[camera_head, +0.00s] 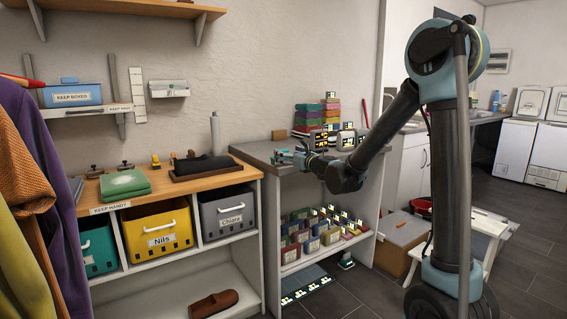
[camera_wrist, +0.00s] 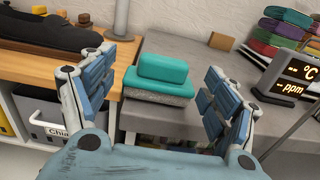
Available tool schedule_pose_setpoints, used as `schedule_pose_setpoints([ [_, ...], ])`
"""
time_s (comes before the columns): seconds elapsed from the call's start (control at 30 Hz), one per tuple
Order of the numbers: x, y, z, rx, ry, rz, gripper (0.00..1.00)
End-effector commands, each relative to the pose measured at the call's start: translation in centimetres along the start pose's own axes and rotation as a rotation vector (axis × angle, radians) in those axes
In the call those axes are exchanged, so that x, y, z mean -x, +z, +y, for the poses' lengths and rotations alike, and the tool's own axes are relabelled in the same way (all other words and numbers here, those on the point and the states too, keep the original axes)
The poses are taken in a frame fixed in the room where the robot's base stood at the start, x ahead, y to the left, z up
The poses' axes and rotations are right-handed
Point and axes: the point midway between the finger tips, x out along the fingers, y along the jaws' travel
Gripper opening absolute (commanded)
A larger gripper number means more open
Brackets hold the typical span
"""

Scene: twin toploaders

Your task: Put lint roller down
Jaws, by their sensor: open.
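My gripper (camera_head: 300,156) is open above the left part of the grey counter (camera_head: 262,150). In the wrist view its blue-padded fingers (camera_wrist: 158,74) are spread wide, with nothing held between them. Below and between them, a teal block (camera_wrist: 163,68) rests on a teal-and-grey block (camera_wrist: 155,92) on the counter. No lint roller can be named for certain. A pale upright cylinder (camera_head: 215,134) stands at the right end of the wooden counter and may be it. It seems to show in the wrist view as a pale post (camera_wrist: 122,18) on a dark base, partly cut off.
A dark shoe-like object (camera_head: 202,164) lies on a tray on the wooden counter, left of the cylinder. Stacked coloured cloths (camera_head: 331,112) and lit displays (camera_wrist: 292,78) stand on the grey counter to the right. Labelled bins (camera_head: 157,230) sit below the wooden top.

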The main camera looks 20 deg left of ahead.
Motion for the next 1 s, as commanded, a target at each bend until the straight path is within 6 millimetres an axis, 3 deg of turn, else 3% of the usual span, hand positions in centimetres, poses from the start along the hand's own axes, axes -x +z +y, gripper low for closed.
schedule_pose_setpoints([
  [0.33, -1.9, 0.0, -0.2, 0.000, 0.000, 0.000, 0.80],
  [0.63, -5.7, 0.2, -0.7, 0.000, 0.001, 0.000, 0.80],
  [0.9, -6.2, 0.2, -0.7, 0.000, 0.000, 0.000, 0.80],
  [1.0, -6.2, 0.2, -0.7, 0.000, 0.000, 0.000, 0.60],
])
